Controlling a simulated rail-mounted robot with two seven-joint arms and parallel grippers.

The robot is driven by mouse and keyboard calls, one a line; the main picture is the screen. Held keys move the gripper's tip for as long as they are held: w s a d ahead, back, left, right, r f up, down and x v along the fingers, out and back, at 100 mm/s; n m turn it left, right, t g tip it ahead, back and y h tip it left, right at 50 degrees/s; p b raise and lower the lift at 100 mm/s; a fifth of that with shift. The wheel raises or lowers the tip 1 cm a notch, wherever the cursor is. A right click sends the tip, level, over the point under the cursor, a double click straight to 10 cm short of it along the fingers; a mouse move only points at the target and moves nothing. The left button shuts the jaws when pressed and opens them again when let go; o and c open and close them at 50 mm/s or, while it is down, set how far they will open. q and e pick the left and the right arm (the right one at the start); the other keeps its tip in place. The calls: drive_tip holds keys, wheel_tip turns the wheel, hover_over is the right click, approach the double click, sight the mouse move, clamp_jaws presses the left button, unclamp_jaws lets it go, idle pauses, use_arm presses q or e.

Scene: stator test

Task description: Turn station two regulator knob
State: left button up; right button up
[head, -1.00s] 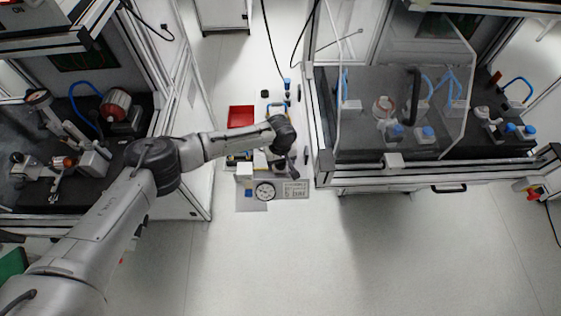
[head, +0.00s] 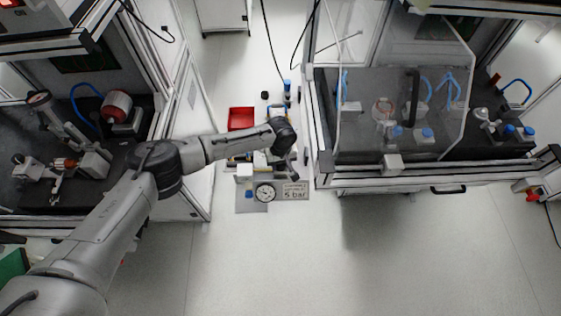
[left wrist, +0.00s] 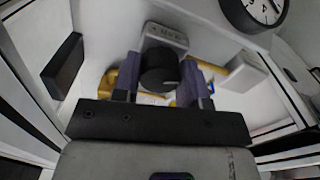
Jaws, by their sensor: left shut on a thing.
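The regulator knob (left wrist: 160,72) is black and round. In the left wrist view it sits between the two purplish fingers of my left gripper (left wrist: 163,80), which is shut on it. Behind the knob is a light grey block with a label, with yellow parts around it. In the head view my left gripper (head: 292,170) is at the narrow bench between the two cabinets, and the arm hides the knob. A round white gauge (head: 265,192) with a black rim lies just in front, beside a "5 bar" sign (head: 294,190). My right gripper is not in view.
A red tray (head: 241,118) stands behind my forearm. A glass-fronted cabinet with a black handle (head: 412,97) is close on the right, and a dark bench with equipment is on the left. The floor in front is clear.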

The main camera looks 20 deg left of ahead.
use_arm(q)
drive_tip(key=shift+s+d+r+m+p, duration=0.15)
drive_tip(key=shift+m+p, duration=0.45)
drive_tip(key=shift+p, duration=1)
drive_tip(key=shift+w+a+r+m+p, duration=0.15)
drive_tip(key=shift+m+p, duration=0.45)
drive_tip(key=shift+p, duration=0.95)
drive_tip(key=shift+d+f+m+p, duration=0.1)
drive_tip(key=shift+m+p, duration=0.2)
drive_tip(key=shift+m, duration=0.1)
drive_tip(key=m, duration=0.3)
drive_tip(key=shift+f+m+p, duration=0.15)
drive_tip(key=shift+m+p, duration=0.15)
drive_tip(key=shift+m, duration=2.3)
drive_tip(key=o, duration=0.9)
drive_tip(key=shift+p, duration=0.3)
